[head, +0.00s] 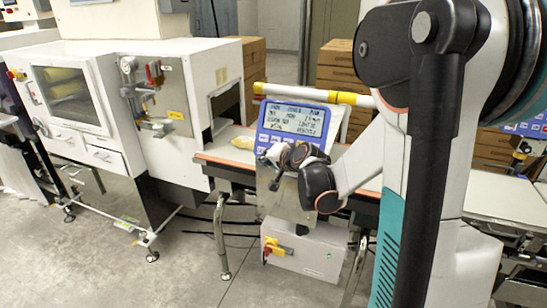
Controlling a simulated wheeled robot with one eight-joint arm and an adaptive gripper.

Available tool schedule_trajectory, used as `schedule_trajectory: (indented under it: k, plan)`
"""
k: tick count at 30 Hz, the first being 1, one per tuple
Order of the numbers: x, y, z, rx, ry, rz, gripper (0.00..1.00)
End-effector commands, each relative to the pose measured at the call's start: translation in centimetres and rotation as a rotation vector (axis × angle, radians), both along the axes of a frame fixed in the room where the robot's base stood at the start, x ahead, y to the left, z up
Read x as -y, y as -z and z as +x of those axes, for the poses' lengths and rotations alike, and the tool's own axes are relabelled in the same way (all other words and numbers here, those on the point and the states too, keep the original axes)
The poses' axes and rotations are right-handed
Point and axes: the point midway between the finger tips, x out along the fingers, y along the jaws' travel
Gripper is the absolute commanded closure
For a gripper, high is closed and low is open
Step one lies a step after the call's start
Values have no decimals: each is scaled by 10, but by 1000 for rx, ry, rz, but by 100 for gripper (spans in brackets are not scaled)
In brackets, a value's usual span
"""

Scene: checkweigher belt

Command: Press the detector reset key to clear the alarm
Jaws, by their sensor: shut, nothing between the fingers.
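A blue control panel (318,108) with a pale text screen stands tilted over the belt in the head view. Small keys show around its lower part, but I cannot tell which one is the reset key. My gripper (266,161) is shut and empty, in front of the panel's lower left corner. It hides part of the panel's lower edge. I cannot tell whether the fingertips touch a key. The screen text is too small to read.
A white cabinet machine (110,85) stands at the left. A conveyor belt (222,152) with a yellow item (243,142) runs behind the panel. A grey box with a red-yellow switch (303,253) hangs below. Cardboard boxes (338,62) stand behind. The floor at the front left is clear.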

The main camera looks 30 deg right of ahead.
Motion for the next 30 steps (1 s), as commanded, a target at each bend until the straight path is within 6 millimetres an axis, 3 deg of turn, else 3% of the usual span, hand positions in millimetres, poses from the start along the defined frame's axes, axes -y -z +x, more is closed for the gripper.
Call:
schedule_trajectory:
  k: [10,30]
  plan:
    - [23,16,18,1,1,1,100]
    - [26,17,20,0,0,0,100]
